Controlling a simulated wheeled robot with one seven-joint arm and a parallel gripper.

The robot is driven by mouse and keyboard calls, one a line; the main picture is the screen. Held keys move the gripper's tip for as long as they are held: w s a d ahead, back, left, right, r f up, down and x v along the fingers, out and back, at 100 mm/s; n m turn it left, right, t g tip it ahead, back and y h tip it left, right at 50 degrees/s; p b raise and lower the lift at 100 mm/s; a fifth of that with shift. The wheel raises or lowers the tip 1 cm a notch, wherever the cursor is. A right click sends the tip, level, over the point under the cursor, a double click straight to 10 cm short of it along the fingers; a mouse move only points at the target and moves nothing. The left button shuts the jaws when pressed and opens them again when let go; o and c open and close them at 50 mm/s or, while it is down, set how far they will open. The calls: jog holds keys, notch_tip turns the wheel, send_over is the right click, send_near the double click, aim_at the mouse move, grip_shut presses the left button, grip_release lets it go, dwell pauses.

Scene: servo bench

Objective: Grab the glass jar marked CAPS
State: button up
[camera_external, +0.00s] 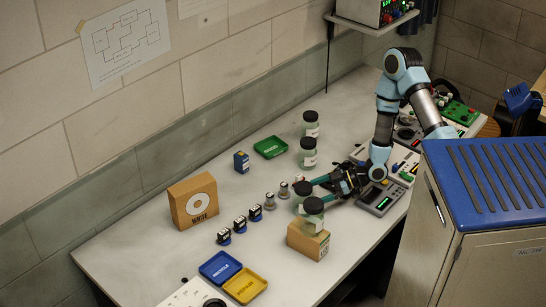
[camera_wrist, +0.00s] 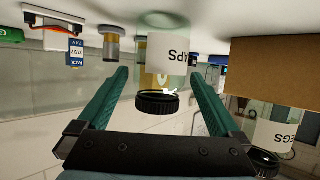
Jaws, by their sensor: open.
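The CAPS jar (camera_wrist: 168,58) is greenish glass with a black lid and a white label. It appears upside down in the wrist view, its visible letters ending in "PS". In the external view the jar (camera_external: 301,194) stands on the bench, partly hidden by the jar in front. My gripper (camera_wrist: 160,74) is open, with one teal finger on each side of the jar. In the external view my gripper (camera_external: 311,192) reaches in from the right, low over the bench. I cannot tell whether the fingers touch the glass.
Two more jars (camera_external: 307,153) (camera_external: 311,125) stand behind. A grey meter (camera_external: 380,198) sits right.

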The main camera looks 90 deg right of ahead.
notch_tip(320, 180, down, 2)
jog(key=shift+f+b, duration=0.2)
jog(key=shift+b, duration=0.3)
jog(key=w, duration=0.2)
jog(key=shift+w+f, duration=0.15)
jog(key=shift+w, duration=0.25)
jog(key=c, duration=1.3)
jog(key=shift+r, duration=0.2)
